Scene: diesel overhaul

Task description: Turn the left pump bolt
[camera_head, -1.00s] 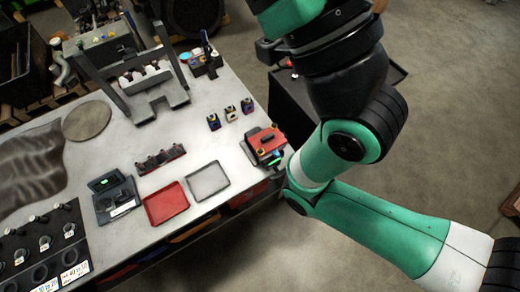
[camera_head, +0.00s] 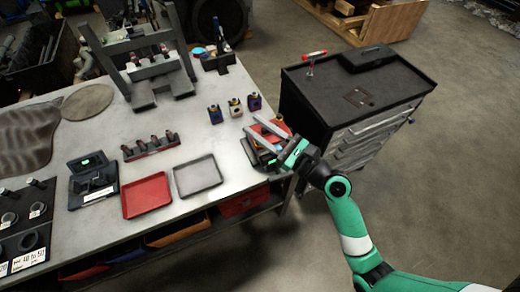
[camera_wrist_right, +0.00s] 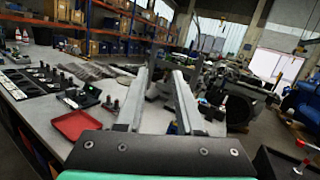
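The red-topped pump block (camera_head: 281,126) sits at the right corner of the workbench in the head view. A small yellow piece (camera_head: 279,116) shows at its far edge; I cannot tell whether it is a bolt. My right gripper (camera_head: 251,123) lies across the top of the block, its two fingers apart and pointing left and away. In the right wrist view the gripper (camera_wrist_right: 157,72) also has its fingers apart, with nothing between them. The gripper hides much of the block, and I cannot make out the left pump bolt. My left gripper is out of view.
A red tray (camera_head: 146,196) and a grey tray (camera_head: 198,176) lie left of the pump. Several small blocks (camera_head: 234,108) stand behind it. A black tool cabinet (camera_head: 335,95) stands right of the bench, with a red-handled tool (camera_head: 313,55) on top.

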